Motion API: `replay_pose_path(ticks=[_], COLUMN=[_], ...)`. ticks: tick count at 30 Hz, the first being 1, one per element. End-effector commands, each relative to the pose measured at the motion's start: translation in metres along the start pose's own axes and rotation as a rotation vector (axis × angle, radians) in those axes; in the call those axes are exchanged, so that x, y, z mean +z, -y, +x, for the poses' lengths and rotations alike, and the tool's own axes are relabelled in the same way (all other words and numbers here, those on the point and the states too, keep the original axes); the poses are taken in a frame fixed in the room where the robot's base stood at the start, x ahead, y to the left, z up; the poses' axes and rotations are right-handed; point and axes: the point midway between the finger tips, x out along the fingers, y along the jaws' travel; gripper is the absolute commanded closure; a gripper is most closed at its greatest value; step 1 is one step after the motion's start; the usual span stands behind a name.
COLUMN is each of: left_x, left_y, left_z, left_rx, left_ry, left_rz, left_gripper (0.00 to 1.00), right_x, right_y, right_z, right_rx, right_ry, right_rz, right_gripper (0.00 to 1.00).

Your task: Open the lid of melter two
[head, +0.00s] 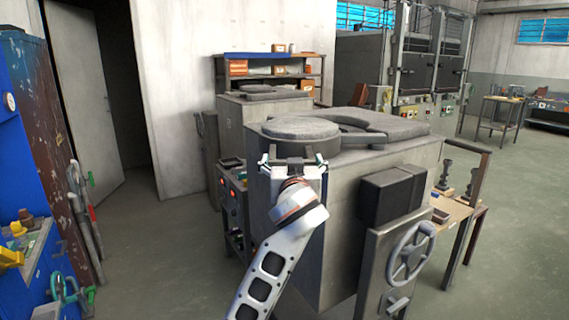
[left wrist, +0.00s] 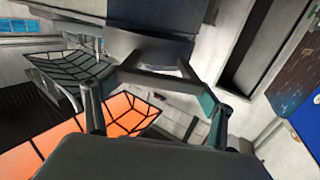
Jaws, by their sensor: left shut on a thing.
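The nearest melter (head: 325,210) is a large grey metal box with a round grey lid (head: 300,128) on top, at the left front. The lid looks closed and lies flat. My left gripper (head: 292,164) is at the front edge of that lid, its arm reaching up from the bottom of the head view. It is shut on the lid's handle, which is mostly hidden by the fingers. In the left wrist view the two fingers (left wrist: 155,76) come together at a dark part in front of the lid's dark rim (left wrist: 150,47). My right gripper is not in view.
A second grey melter (head: 262,110) stands behind with its top flat. A handwheel (head: 410,252) and a dark box (head: 391,195) stand at the near melter's right front. A wooden table (head: 455,208) is to the right. A blue cabinet (head: 20,150) is at far left, with open floor between.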

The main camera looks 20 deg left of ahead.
Motion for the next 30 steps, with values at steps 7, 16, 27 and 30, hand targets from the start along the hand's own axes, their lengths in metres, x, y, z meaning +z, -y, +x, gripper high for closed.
replay_pose_path(ticks=[7, 16, 27, 30], left_x=[-0.0022, -0.0024, -0.0023, -0.0101], left_y=[-0.0048, -0.0046, -0.0037, -0.0037], left_z=[0.0000, 0.0002, 0.0007, 0.0008], left_rx=[-0.003, -0.002, -0.004, -0.005], left_ry=[-0.004, -0.005, -0.002, -0.003], left_rz=[0.002, 0.001, -0.001, -0.003], left_gripper=[0.55, 0.12, 0.00, 0.00], right_x=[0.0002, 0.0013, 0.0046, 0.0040], right_y=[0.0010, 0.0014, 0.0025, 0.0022], right_z=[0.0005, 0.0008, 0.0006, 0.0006], right_rx=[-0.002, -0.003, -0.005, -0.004], right_ry=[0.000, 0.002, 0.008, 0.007], right_rz=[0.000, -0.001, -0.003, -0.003], right_gripper=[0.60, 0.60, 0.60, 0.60])
